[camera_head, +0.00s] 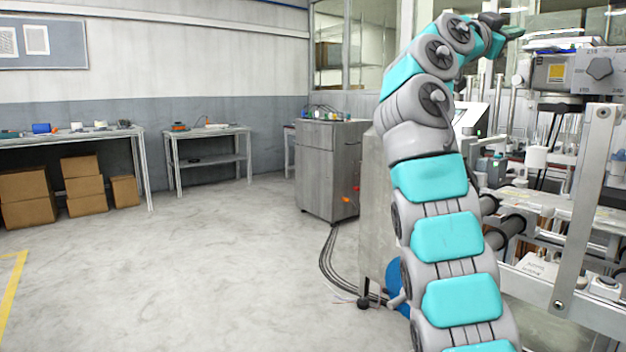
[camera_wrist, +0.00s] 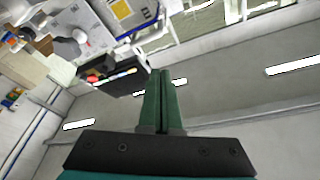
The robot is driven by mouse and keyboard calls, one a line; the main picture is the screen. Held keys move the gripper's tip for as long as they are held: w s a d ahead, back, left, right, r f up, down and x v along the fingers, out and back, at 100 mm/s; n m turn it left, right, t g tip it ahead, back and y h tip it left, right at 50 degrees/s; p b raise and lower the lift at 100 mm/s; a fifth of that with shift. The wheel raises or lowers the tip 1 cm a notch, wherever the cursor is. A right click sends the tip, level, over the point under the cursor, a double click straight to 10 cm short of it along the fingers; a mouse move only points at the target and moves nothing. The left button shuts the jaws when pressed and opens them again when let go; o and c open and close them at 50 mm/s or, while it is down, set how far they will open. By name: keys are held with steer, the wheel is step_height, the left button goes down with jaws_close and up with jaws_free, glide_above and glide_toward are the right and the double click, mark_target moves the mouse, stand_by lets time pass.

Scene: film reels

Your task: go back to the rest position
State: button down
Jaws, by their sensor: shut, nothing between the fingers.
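My gripper shows in the wrist view (camera_wrist: 162,72) as two green fingers standing side by side, closed against each other with nothing held between them. In the head view, my arm rises through the right half, curving up, and my gripper (camera_head: 514,33) is small at its upper end, pointing right. It is raised high, in front of or beside the machine (camera_head: 600,140) at the right. The arm hides part of the machine and of the room behind it.
A grey cabinet (camera_head: 330,170) stands behind my arm, with dark cables on the floor beside it. Two work tables (camera_head: 212,131) and cardboard boxes (camera_head: 80,185) are along the left wall. The floor at left and centre is clear. The wrist view is tilted, with bright ceiling lights (camera_wrist: 292,63).

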step_height(320, 180, down, 14)
steer(key=w+a+r+n+y, duration=0.1)
steer(key=w+n+y, duration=0.2)
steer(key=n+y, duration=0.35)
steer(key=s+a+f+n+g+y, duration=0.1)
steer(key=s+f+n, duration=0.15)
steer(key=f, duration=0.45)
steer(key=s+a+f+n+g+y+b, duration=0.1)
steer(key=s+a+f+g+y, duration=0.1)
steer(key=s+f, duration=0.35)
steer(key=s+a+f+n+g+y, duration=0.1)
steer(key=s+f+n, duration=0.1)
steer(key=f, duration=0.7)
steer(key=s+a+f+n+g+y, duration=0.2)
steer(key=s+a+f, duration=0.4)
steer(key=s+f, duration=0.4)
steer(key=s+a+f+n+g+y, duration=0.2)
steer(key=s+a+f, duration=0.4)
steer(key=s+f, duration=0.4)
steer(key=s+a+f+n+g+y, duration=0.2)
steer(key=s+a+f, duration=0.3)
steer(key=s+f, duration=0.6)
steer(key=s+g+y, duration=0.1)
steer(key=s, duration=0.5)
steer(key=shift+a+g+y+b, duration=0.35)
steer(key=shift+a+g+b, duration=0.05)
steer(key=c, duration=1.5)
jaws_free()
